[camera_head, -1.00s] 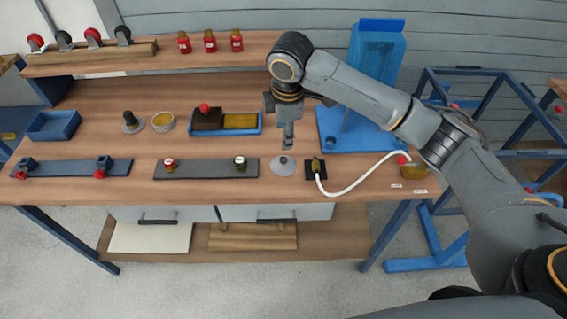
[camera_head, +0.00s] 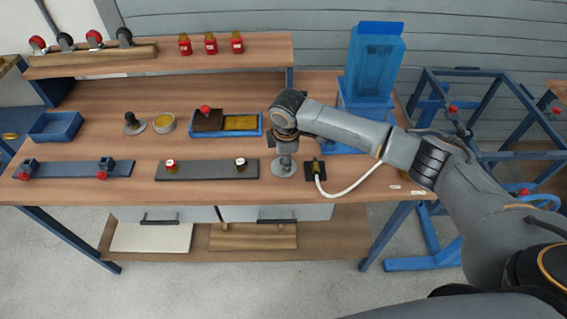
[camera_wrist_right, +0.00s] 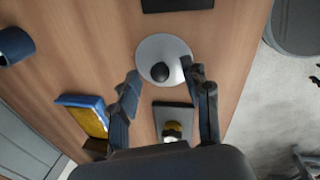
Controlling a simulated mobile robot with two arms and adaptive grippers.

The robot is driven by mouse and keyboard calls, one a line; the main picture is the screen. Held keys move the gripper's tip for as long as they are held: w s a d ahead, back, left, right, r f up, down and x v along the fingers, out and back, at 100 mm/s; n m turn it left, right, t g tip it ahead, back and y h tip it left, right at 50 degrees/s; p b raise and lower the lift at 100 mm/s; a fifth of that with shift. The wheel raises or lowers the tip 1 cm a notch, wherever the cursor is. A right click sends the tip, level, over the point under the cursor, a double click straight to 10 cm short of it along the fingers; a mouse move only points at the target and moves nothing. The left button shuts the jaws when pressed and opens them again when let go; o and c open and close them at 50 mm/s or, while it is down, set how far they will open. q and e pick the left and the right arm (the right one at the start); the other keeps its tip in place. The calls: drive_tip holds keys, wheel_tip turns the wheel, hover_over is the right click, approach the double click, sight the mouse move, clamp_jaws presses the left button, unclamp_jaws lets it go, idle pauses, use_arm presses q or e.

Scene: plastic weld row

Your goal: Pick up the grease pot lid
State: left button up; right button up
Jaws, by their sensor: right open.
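The grease pot lid, a grey disc with a dark round knob, lies flat on the bench in the head view (camera_head: 281,172), partly hidden by my right gripper (camera_head: 286,158). It also shows in the right wrist view (camera_wrist_right: 155,50). There my right gripper (camera_wrist_right: 159,76) is open, with one finger on each side of the knob. I cannot tell whether the fingers touch the knob. The round grease pot (camera_head: 163,122), open with yellow grease in it, stands farther left on the bench. My left gripper is not in view.
A black plate (camera_head: 313,175) with a white cable sits just right of the lid. A blue tray (camera_head: 223,134) lies behind, and a tall blue stand (camera_head: 373,65) rises at back right.

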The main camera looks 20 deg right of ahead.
drive_tip(key=shift+f, duration=0.3)
clamp_jaws()
drive_tip(key=shift+r, duration=0.1)
